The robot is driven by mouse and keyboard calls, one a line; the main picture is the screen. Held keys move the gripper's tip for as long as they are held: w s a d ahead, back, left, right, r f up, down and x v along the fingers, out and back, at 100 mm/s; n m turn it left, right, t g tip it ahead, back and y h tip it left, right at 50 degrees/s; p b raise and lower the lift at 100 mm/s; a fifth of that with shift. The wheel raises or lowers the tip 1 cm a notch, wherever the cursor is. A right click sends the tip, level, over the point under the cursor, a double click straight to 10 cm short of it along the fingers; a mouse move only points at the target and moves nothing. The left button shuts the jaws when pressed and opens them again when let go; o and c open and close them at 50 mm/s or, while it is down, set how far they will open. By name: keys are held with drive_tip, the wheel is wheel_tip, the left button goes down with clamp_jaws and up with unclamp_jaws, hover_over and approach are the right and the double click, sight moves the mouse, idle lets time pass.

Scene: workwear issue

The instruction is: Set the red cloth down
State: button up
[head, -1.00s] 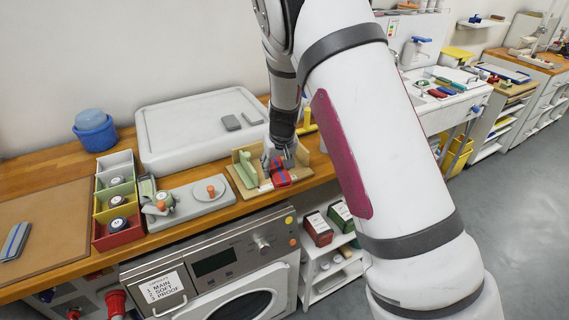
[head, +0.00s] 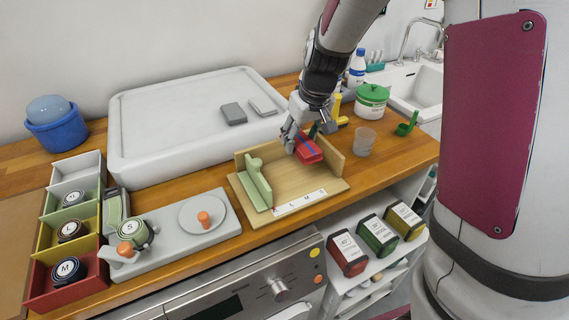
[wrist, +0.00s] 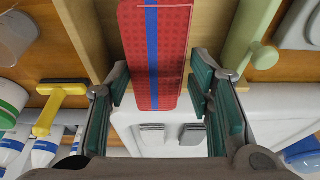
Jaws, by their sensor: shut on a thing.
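The red cloth (head: 310,149) is a folded, stiff-looking block with a blue stripe along it. My gripper (head: 297,138) is shut on it and holds it over the right part of a wooden folding jig (head: 296,189), close to the jig's right wall. In the wrist view, the red cloth (wrist: 154,45) lies between the green finger pads of my gripper (wrist: 158,88). Whether its underside touches the jig base is hidden.
A green sliding piece (head: 258,184) stands at the jig's left, and a lettered white strip (head: 300,202) lies along its front. A clear cup (head: 364,142) and a green-lidded tub (head: 372,99) stand to the right. A grey scale (head: 185,228) is at left, a large white tray (head: 125,110) behind.

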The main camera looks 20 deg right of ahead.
sight(297, 171)
drive_tip(key=shift+w+d, duration=0.15)
drive_tip(key=shift+w, duration=0.1)
wheel_tip(297, 171, down, 9)
drive_tip(key=shift+w+f+b, duration=0.15)
drive_tip(key=shift+f+b, duration=0.05)
drive_tip(key=shift+b, duration=0.3)
drive_tip(key=shift+f, duration=0.1)
drive_tip(key=o, duration=1.2)
drive_tip(key=shift+f, duration=0.1)
drive_tip(key=shift+c, duration=0.2)
